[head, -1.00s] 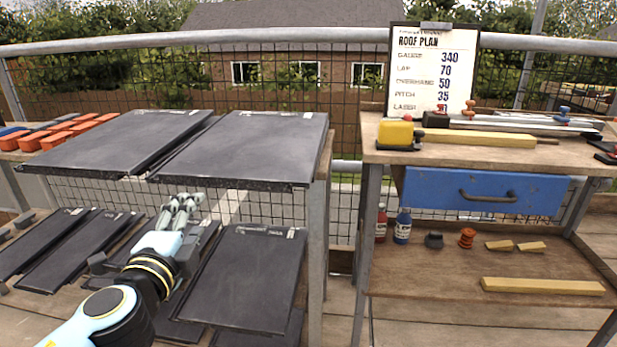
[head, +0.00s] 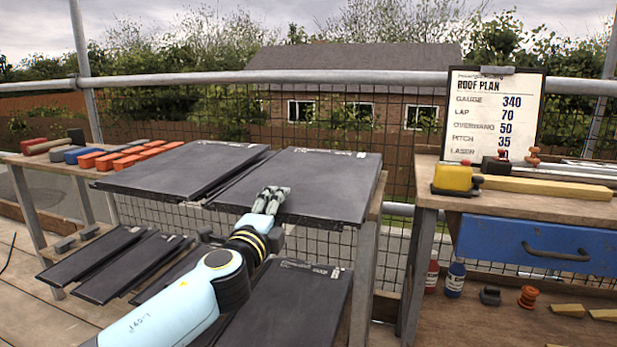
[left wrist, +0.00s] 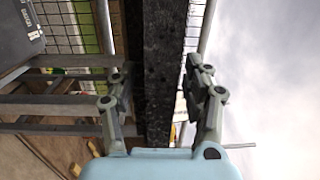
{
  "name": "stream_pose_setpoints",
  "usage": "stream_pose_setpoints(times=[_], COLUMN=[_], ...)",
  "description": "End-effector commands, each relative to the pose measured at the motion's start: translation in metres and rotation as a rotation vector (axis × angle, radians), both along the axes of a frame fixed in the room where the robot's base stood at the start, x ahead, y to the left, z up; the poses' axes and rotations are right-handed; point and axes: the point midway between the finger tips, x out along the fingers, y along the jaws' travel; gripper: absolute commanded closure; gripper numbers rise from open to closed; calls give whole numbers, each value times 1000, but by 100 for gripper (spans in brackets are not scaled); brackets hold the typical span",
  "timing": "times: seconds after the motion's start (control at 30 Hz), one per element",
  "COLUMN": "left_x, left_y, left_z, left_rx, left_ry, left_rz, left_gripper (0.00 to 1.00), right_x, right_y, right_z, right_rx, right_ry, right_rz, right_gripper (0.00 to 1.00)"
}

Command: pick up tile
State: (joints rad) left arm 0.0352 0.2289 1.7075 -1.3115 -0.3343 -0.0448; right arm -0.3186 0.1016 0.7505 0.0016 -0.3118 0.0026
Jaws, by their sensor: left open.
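Two wide dark grey tiles lie on the upper rack, the right tile (head: 315,180) and the left tile (head: 190,168). My left gripper (head: 270,198) is open at the front edge of the right tile. In the left wrist view, the fingers of the left gripper (left wrist: 162,82) stand apart on either side of the dark tile edge (left wrist: 160,40). They look not closed on it; whether either finger touches it I cannot tell. Part of the right tile's front edge is hidden behind my gripper. My right gripper is not in view.
More dark tiles (head: 300,300) lie on the lower shelf under the rack. Orange blocks (head: 125,158) sit on a side bench at left. A workbench at right has a blue drawer (head: 540,243), a yellow tool (head: 453,178) and a roof plan board (head: 493,115).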

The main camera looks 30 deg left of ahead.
Motion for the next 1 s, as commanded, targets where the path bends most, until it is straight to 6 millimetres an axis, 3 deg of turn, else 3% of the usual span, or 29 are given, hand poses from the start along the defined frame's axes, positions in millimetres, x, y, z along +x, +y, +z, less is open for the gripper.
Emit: stream_pose_setpoints(times=[0.27,0.63,1.0], left_x=[3,3,3], left_y=[1,1,1], left_z=[0,0,2], left_rx=[0,0,0], left_ry=[1,1,-3], left_rz=[0,0,-1], left_gripper=[53,100,100], right_x=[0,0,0], right_y=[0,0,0], right_z=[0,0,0], right_rx=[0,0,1], right_ry=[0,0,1], right_rz=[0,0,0], right_gripper=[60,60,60])
